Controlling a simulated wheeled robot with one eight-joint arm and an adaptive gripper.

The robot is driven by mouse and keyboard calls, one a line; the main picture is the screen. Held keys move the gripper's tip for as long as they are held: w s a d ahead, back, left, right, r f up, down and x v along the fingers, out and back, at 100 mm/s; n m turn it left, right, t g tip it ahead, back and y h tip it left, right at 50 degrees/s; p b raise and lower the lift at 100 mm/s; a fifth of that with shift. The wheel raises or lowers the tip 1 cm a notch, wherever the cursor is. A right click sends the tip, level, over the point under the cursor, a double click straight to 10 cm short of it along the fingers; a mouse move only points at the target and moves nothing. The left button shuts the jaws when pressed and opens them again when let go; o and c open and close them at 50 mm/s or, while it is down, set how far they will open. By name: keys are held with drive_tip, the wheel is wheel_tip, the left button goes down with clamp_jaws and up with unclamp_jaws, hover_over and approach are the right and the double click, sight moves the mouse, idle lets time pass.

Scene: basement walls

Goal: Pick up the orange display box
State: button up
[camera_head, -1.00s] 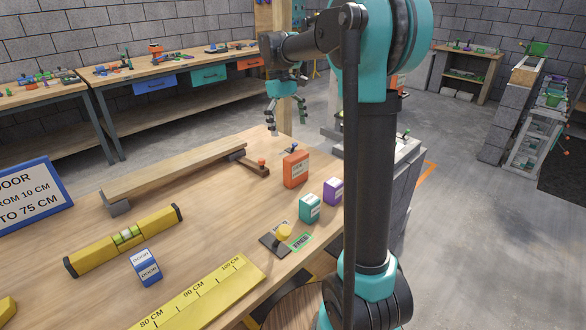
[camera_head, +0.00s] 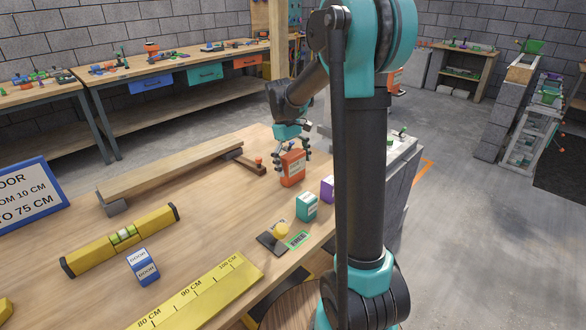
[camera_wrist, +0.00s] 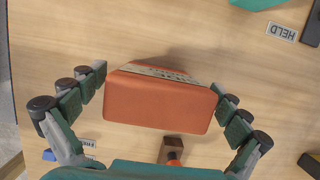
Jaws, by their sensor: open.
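The orange display box (camera_head: 292,169) stands upright on the wooden workbench (camera_head: 190,215), near its far right edge. My gripper (camera_head: 291,150) is right above it in the head view, pointing down, with its fingers on either side of the box top. In the wrist view the orange box (camera_wrist: 162,97) lies between the two spread fingers of my gripper (camera_wrist: 158,97). The box's label is partly visible along one side.
A teal box (camera_head: 306,206) and a purple box (camera_head: 327,188) stand in front of the orange box. A small wooden piece with an orange knob (camera_head: 258,162) is close on its left. A long plank (camera_head: 175,172), yellow level (camera_head: 120,240) and yellow ruler (camera_head: 200,292) lie further left.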

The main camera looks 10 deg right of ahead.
drive_tip(key=shift+s+f, duration=0.1)
drive_tip(key=shift+f, duration=0.3)
drive_tip(key=c, duration=1.3)
drive_tip(key=shift+r, duration=0.15)
